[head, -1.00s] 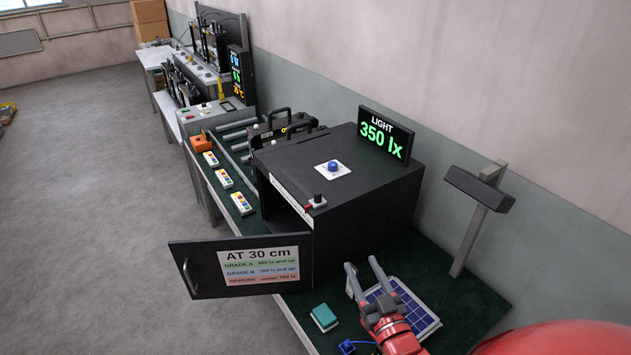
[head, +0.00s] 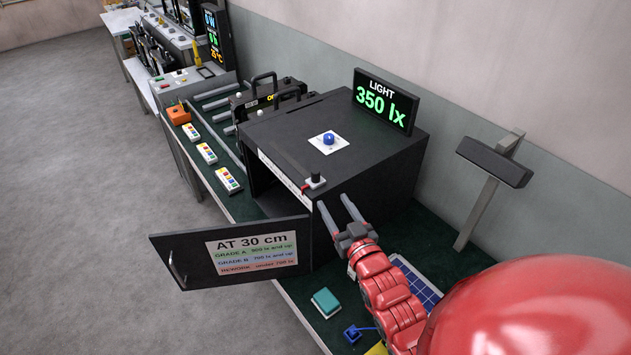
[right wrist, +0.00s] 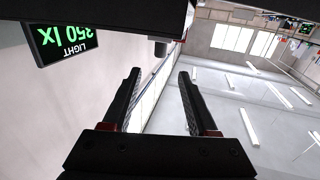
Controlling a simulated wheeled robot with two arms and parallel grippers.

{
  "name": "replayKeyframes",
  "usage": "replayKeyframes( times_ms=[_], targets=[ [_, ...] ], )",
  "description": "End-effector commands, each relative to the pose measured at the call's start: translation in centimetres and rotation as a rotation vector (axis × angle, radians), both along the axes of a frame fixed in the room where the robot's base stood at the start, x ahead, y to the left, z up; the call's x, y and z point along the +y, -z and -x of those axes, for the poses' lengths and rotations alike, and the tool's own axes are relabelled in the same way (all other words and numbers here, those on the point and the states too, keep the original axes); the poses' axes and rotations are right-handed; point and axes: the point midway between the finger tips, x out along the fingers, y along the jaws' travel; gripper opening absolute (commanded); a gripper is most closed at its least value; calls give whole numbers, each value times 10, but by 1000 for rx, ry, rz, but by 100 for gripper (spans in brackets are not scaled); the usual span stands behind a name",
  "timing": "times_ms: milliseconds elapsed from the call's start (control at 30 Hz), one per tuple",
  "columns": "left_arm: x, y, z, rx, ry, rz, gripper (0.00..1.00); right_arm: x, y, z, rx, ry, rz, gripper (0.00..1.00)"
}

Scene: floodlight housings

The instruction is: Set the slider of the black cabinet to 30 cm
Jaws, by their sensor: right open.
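The black cabinet (head: 375,150) stands on the green bench with its front door (head: 190,262) swung open. Its slider (head: 316,180), a dark knob with a red pointer, sits on the white scale strip at the right end of the cabinet's top front edge. My right gripper (head: 333,203) is open and empty, beside the cabinet's right side, just below and to the right of the slider. In the right wrist view, a dark knob (right wrist: 160,48) shows beyond the open fingers (right wrist: 158,75), apart from them. My left gripper is out of view.
The light display (head: 386,101) on top reads 350 lx. A blue knob (head: 328,139) is on the cabinet's top. The door label says AT 30 cm. A lamp post (head: 488,185), a solar panel (head: 418,283) and a teal block (head: 326,302) are near my right arm.

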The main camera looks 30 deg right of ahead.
Motion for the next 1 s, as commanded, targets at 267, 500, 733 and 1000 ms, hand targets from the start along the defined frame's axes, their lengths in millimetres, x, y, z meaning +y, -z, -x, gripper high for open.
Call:
replayKeyframes(
  times_ms=[267, 500, 733, 1000],
  targets=[
    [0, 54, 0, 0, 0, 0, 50, -5, 8, -42, -5, -2, 2, 59],
    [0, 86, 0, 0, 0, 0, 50, -7, 2, -72, -3, -4, -1, 59],
    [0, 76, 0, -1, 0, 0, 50, -12, -2, -109, 3, -1, -2, 59],
    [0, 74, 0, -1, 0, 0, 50, -15, 0, -121, 2, 0, -2, 59]
  ],
)
